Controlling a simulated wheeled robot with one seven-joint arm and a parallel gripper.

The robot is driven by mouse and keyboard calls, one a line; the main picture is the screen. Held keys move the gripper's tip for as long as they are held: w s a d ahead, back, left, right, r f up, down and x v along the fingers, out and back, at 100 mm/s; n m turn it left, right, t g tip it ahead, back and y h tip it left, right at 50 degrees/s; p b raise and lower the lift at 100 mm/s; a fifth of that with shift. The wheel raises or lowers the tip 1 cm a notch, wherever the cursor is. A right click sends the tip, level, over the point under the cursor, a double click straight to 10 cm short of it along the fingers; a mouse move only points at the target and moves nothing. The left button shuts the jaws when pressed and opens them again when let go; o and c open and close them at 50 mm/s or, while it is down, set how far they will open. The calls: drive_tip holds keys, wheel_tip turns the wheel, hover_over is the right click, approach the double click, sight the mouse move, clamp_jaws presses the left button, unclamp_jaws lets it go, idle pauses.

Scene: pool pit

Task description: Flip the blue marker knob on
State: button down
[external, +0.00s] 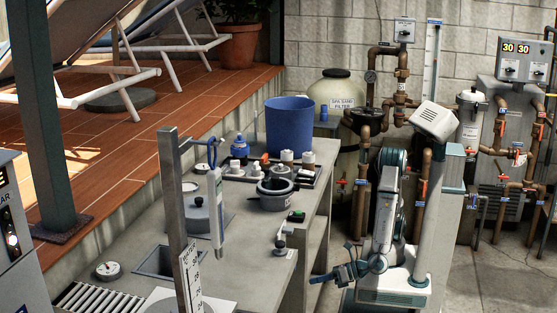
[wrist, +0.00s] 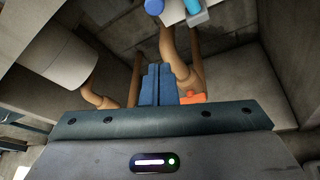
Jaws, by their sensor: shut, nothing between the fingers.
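My gripper (external: 314,281) is low at the front of the grey bench, pointing left in the external view. In the wrist view its two blue fingers (wrist: 158,70) are together, with nothing between them. A round blue cap (wrist: 153,6) and a light-blue cylinder (wrist: 192,5) sit on a pale fitting at the top edge of the wrist view, beyond the fingertips and apart from them. In the external view a small blue piece (external: 323,116) sits beside the sand filter. I cannot tell which of these is the blue marker knob.
The grey bench (external: 233,251) carries a blue bucket (external: 290,126), a dark pot (external: 275,198) and several small fittings. Brown pipes with red-orange handles stand behind my arm, near the sand filter (external: 335,88). Brown pipes (wrist: 181,65) and an orange piece (wrist: 193,98) show near my fingers.

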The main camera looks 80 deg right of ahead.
drive_tip(key=w+r, duration=0.1)
drive_tip(key=w, duration=0.5)
drive_tip(key=shift+d+r+b, duration=0.2)
drive_tip(key=shift+r+b, duration=0.1)
drive_tip(key=shift+b, duration=0.1)
drive_tip(key=shift+w, duration=0.1)
wheel_tip(320, 180, up, 9)
drive_tip(key=p, duration=0.5)
drive_tip(key=shift+r, duration=0.15)
drive_tip(key=shift+a, duration=0.1)
